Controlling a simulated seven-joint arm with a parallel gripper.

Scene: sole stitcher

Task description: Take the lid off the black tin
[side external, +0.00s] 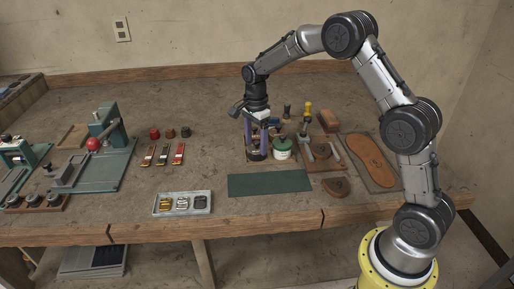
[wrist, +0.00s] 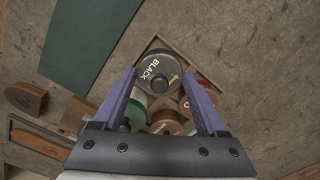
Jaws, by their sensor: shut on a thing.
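The black tin's round dark lid (wrist: 157,72), marked "BLACK", sits between the purple fingertips of my gripper (wrist: 158,76) in the wrist view. The fingers are shut on opposite sides of it. In the side view my gripper (side external: 257,150) points straight down at the tins and its fingers largely hide the black tin. The tin's body is hidden under the lid in the wrist view. I cannot tell whether the lid is still seated on the tin.
A red tin (wrist: 185,104), a brown tin (wrist: 170,122) and a green-lidded tin (wrist: 133,116) sit close by the fingers. A wooden tray edge (wrist: 188,52) runs around the tins. A green mat (side external: 270,185) lies clear in front. A metal tray (side external: 160,212) holds buckles.

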